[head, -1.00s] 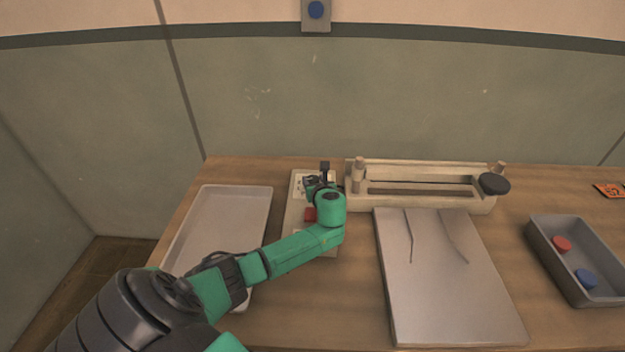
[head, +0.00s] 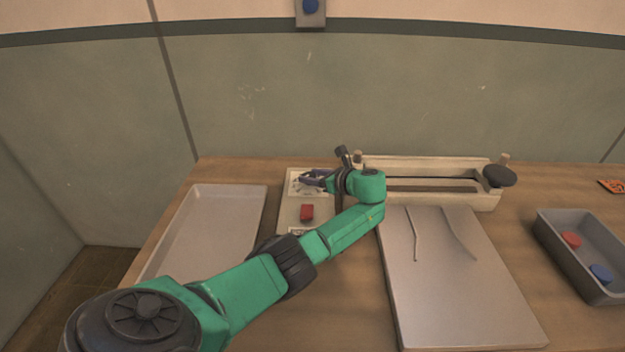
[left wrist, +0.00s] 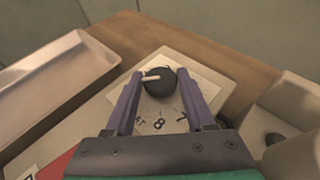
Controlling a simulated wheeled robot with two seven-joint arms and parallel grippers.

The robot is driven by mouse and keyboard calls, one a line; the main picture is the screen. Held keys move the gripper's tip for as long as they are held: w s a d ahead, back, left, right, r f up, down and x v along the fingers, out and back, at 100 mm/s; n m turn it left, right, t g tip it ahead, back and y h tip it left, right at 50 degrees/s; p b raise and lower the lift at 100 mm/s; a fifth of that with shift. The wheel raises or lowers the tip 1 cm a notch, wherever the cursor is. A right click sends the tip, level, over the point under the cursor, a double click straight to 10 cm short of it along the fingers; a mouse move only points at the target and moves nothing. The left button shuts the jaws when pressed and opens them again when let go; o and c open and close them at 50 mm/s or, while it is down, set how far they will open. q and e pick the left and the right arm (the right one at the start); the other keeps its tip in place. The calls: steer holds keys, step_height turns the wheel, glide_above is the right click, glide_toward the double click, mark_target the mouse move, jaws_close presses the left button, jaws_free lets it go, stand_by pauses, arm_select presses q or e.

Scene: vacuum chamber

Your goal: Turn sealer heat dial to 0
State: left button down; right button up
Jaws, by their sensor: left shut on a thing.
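In the left wrist view the heat dial (left wrist: 160,84) is a round black knob with a white pointer line aimed left. Printed digits, one like an 8, show on the scale (left wrist: 158,124) below it; the rest is hidden. My left gripper (left wrist: 160,74) is shut on the dial, one purple finger on each side. In the head view my left gripper (head: 314,179) is over the box's far end. My right gripper is out of view.
The sealer's long bar frame (head: 430,197) with a black round knob (head: 499,176) stands right of the box. A white tray (head: 190,235) lies left, a flat grey plate (head: 450,290) in front. A grey bin (head: 560,252) with red and blue discs is at right.

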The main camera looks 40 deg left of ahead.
arm_select(q)
steer(key=shift+c, duration=1.4)
jaws_free()
steer(key=b+v, duration=0.1)
steer(key=v, duration=1.3)
steer(key=shift+d, duration=0.2)
steer(key=shift+s, duration=0.1)
